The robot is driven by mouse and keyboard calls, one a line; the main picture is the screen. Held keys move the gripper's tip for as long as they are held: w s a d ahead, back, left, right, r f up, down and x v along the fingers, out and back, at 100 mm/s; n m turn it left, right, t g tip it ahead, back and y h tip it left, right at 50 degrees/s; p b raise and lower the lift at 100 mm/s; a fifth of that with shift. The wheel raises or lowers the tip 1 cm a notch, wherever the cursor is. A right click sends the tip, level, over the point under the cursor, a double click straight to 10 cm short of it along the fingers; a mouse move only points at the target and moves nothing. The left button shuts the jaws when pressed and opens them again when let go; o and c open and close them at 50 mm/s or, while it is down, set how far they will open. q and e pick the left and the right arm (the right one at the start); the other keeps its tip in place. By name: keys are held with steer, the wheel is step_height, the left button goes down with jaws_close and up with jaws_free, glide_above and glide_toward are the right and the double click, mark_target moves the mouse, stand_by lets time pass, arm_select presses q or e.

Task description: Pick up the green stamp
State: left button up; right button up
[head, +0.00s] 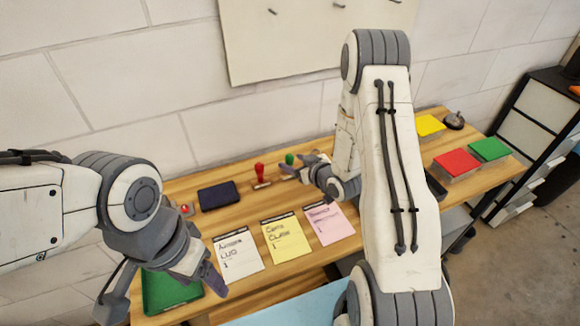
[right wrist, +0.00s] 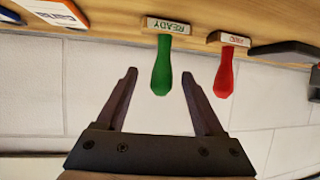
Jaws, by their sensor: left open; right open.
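The green stamp (head: 290,158) stands at the back of the wooden bench, partly hidden by my right gripper (head: 292,168) in the head view. In the right wrist view, which shows the bench at the top, its green handle (right wrist: 161,72) appears between the tips of my open right gripper (right wrist: 160,76). Its block reads READY. The fingers are not closed on it, and I cannot tell whether they touch it. My left gripper (head: 205,268) is open and empty above the front left of the bench, near the green tray (head: 165,293).
A red stamp (head: 259,173) stands close beside the green one, also seen in the right wrist view (right wrist: 224,72). A dark pad (head: 218,195) lies left of it. White, yellow (head: 287,240) and pink note cards lie in front. Coloured blocks and a bell (head: 454,120) are at right.

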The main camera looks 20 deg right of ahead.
mark_target(286, 159)
steer(key=shift+w+a, duration=0.2)
steer(key=shift+w, duration=0.15)
steer(key=p+x, duration=0.2)
steer(key=x, duration=0.1)
steer(key=shift+w+a+f, duration=0.15)
steer(key=shift+w, duration=0.1)
steer(key=shift+w+f, duration=0.3)
steer(key=shift+w, duration=0.15)
jaws_close()
